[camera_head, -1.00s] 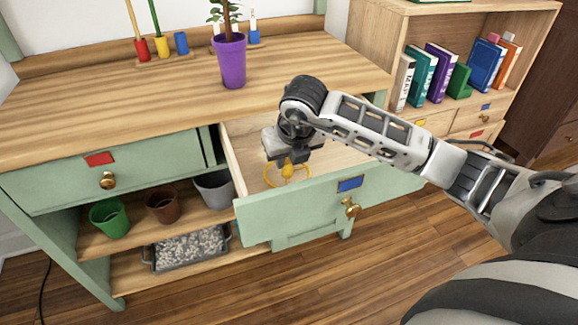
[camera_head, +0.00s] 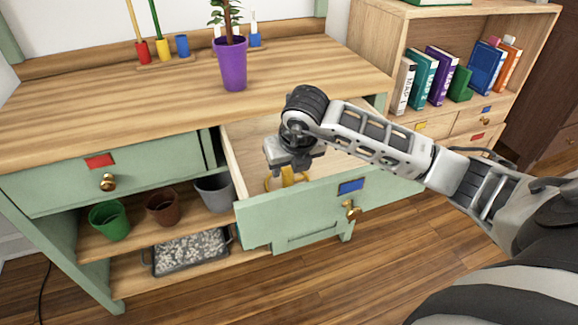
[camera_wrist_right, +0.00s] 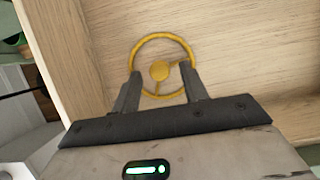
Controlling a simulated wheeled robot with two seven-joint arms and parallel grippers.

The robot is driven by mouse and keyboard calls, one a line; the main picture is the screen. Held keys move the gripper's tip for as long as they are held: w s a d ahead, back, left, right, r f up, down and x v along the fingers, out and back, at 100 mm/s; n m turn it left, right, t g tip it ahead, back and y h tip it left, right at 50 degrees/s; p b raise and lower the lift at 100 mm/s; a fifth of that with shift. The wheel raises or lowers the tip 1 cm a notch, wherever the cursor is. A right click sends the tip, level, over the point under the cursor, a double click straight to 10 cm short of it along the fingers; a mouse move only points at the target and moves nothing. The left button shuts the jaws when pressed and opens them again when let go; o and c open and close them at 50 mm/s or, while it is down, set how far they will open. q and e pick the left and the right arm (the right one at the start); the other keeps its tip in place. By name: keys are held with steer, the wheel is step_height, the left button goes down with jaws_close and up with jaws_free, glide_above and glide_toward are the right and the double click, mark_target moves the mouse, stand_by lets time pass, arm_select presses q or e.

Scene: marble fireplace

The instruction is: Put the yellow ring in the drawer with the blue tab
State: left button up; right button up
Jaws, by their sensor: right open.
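The yellow ring (camera_head: 269,183), a thin hoop with a spoke and a round centre knob, is inside the pulled-out drawer with the blue tab (camera_head: 351,185). In the right wrist view the ring (camera_wrist_right: 160,37) lies over the drawer's pale wooden floor (camera_wrist_right: 235,50). My right gripper (camera_head: 289,171) reaches down into the drawer, right above the ring. In the right wrist view my right gripper (camera_wrist_right: 162,82) is open, with one finger on each side of the ring's knob and gaps between. The drawer front hides part of the ring in the head view. My left gripper is out of view.
A shut drawer with a red tab (camera_head: 99,160) is at the left. Below are green (camera_head: 109,220), brown (camera_head: 162,208) and grey (camera_head: 214,190) pots and a tray of pebbles (camera_head: 190,250). A purple plant pot (camera_head: 232,64) stands on the cabinet top. A bookcase is at the right.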

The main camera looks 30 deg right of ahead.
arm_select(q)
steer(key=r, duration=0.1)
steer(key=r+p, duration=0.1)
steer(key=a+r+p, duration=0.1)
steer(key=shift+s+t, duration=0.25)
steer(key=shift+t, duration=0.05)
arm_select(e)
steer(key=v, duration=1)
steer(key=shift+s+r, duration=0.15)
steer(key=shift+r, duration=0.15)
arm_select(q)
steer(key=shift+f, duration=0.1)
